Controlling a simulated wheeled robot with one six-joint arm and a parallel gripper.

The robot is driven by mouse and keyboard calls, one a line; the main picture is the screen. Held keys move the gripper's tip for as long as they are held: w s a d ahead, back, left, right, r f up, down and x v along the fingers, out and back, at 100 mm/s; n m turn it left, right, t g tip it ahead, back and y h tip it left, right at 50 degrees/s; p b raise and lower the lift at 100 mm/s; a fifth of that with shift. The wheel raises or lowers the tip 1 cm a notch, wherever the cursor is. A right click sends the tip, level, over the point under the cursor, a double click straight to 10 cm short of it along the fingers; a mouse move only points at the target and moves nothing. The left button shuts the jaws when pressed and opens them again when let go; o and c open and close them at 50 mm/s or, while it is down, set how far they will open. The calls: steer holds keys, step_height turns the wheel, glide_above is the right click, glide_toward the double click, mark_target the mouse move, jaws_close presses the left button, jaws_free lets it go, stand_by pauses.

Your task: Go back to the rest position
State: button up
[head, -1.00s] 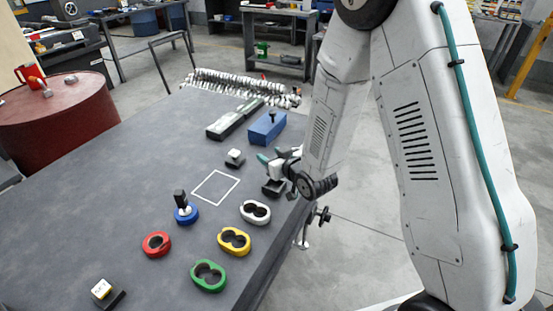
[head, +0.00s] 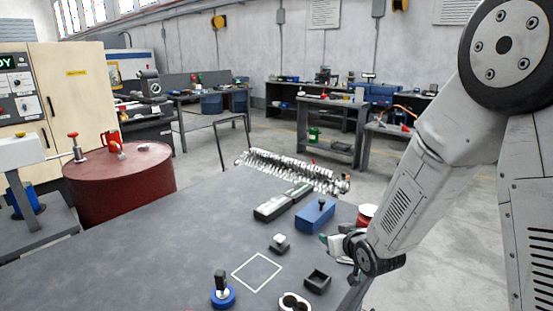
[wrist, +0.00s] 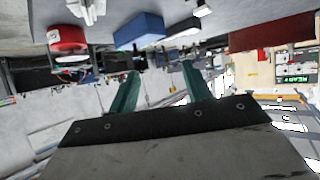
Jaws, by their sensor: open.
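My gripper (head: 326,240) is at the right edge of the grey table (head: 150,255) in the head view, above the surface and close to a small dark open tray (head: 317,281). In the wrist view its two green fingers (wrist: 158,88) stand wide apart with nothing between them. The wrist picture is upside down, with the table top along its upper edge. My arm comes down from the upper right of the head view.
A red barrel (head: 120,185) stands left.

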steer(key=s+d+r+m+g+h, duration=0.25)
steer(key=s+d+r+g, duration=0.35)
steer(key=s+r, duration=0.75)
steer(key=s+d+r+g, duration=0.1)
steer(key=s+r+g, duration=0.1)
steer(key=s, duration=0.9)
steer(key=s+d+r+g, duration=0.2)
steer(key=s, duration=1)
steer(key=shift+s+r+g, duration=0.2)
steer(key=shift+r+g, duration=0.1)
steer(key=shift+g, duration=0.1)
steer(key=shift+m+h, duration=0.25)
